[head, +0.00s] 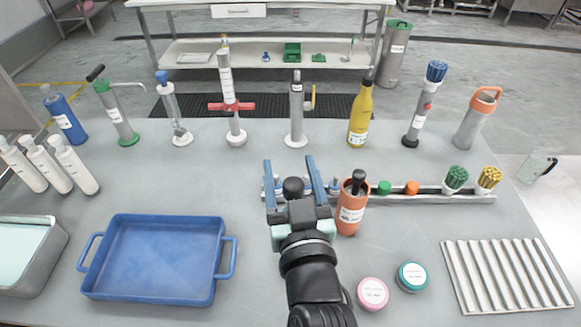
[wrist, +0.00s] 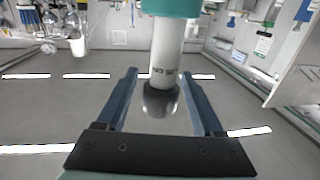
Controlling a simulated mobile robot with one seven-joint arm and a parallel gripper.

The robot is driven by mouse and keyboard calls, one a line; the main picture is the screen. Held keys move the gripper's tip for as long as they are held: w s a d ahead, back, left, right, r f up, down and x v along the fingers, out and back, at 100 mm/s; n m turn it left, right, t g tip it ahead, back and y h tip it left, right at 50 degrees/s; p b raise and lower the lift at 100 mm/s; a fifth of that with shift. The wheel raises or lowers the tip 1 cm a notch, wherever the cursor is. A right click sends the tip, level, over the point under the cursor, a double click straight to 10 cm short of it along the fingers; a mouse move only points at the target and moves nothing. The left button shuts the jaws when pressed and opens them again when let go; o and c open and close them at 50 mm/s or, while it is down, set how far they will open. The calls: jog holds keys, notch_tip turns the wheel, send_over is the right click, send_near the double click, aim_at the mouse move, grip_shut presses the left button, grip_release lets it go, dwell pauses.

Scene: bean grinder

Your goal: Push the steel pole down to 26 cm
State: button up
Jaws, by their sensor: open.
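My gripper (head: 293,166) is open in the head view, above the middle of the table. A dark round knob (head: 293,187) shows between its blue fingers. In the wrist view, the open fingers stand on either side of a shiny dark rounded end (wrist: 160,100) on a labelled white cylinder (wrist: 166,48) with a teal part at the top edge. The fingers appear apart from it. My gripper hides what lies below the knob in the head view. I cannot tell whether this is the steel pole, and I read no height on it.
An orange container (head: 349,218) stands just right of my gripper, by a rail (head: 430,197) holding small items. Several upright tools, including a yellow bottle (head: 360,115), line the back edge. A blue tray (head: 160,258) lies front left; a ribbed rack (head: 508,275) lies front right.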

grip_shut()
dwell(0.3)
dwell(1.1)
